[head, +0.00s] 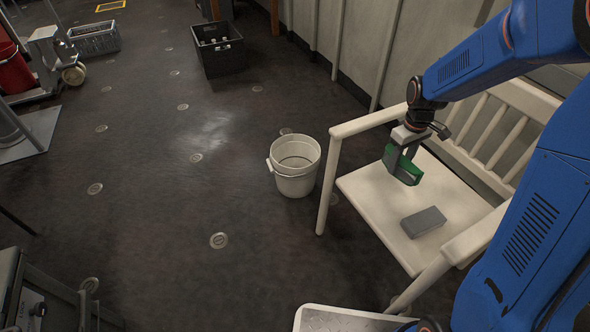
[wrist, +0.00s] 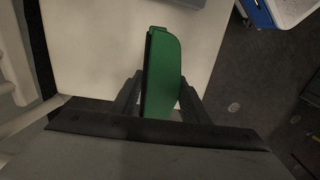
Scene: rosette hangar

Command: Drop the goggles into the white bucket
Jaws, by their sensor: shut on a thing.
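The green goggles (head: 404,165) are held in my gripper (head: 397,150) above the seat of a white chair. In the wrist view the goggles (wrist: 163,75) stand edge-on between the two fingers of my gripper (wrist: 160,95), which is shut on them. The white bucket (head: 294,178) stands upright on the floor to the left of the chair, with its open top facing up. It looks empty from here. The bucket cannot be made out in the wrist view.
The white chair (head: 366,195) has an armrest between my gripper and the bucket. A grey block (head: 423,222) lies on its seat. A black crate with bottles (head: 220,58) and a grey crate (head: 95,41) stand farther back. The floor left of the bucket is clear.

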